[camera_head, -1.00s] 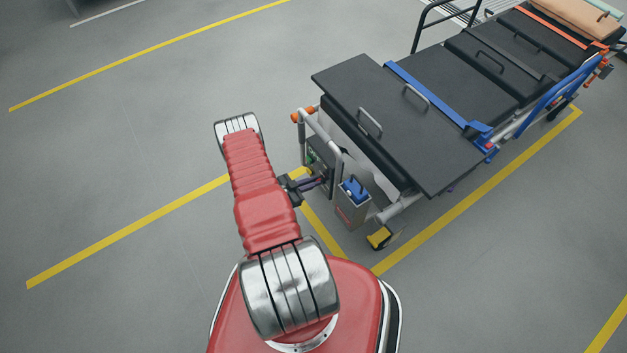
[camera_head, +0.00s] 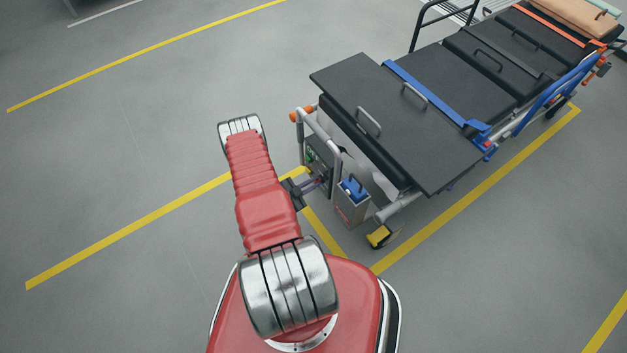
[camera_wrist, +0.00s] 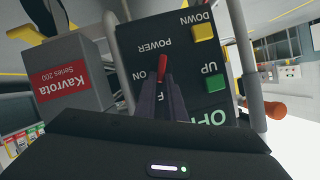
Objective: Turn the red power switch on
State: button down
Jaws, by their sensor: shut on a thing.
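The red power switch (camera_wrist: 162,68) is a small lever on a black control panel (camera_wrist: 140,55) in the wrist view, beside the upside-down words POWER and ON. My gripper (camera_wrist: 163,82) has its two dark fingers closed around the switch, with its red end showing between and beyond the tips. The fingers hide the lower part of the switch and part of another label, so I cannot tell its exact setting. In the head view my gripper (camera_head: 320,181) reaches the panel at the stretcher's near end, and the switch is too small to make out.
A yellow DOWN button (camera_wrist: 204,32) and a green UP button (camera_wrist: 215,83) sit close to the switch. A grey Kavrota box (camera_wrist: 85,85) and a metal rail (camera_wrist: 122,60) flank the panel. The wheeled stretcher (camera_head: 365,95) stands right; floor (camera_head: 120,150) at left is clear.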

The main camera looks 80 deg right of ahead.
jog(key=shift+s+a+f+m+t+h, duration=0.25)
jog(key=shift+f+m+h, duration=0.45)
jog(key=shift+m, duration=1)
jog(key=shift+s+a+f+m+t+h, duration=0.3)
jog(key=shift+m+h, duration=0.65)
jog(key=shift+m, duration=0.75)
jog(key=shift+s+a+f+m+t+h, duration=0.2)
jog(key=shift+f+m+h, duration=0.5)
jog(key=shift+m, duration=1)
jog(key=shift+r+h, duration=0.15)
jog(key=shift+h, duration=0.1)
jog(key=c, duration=1.8)
grip_release()
jog(key=shift+c, duration=0.2)
jog(key=shift+d+r, duration=0.1)
jog(key=shift+w+r, duration=0.1)
jog(key=shift+r, duration=4.85)
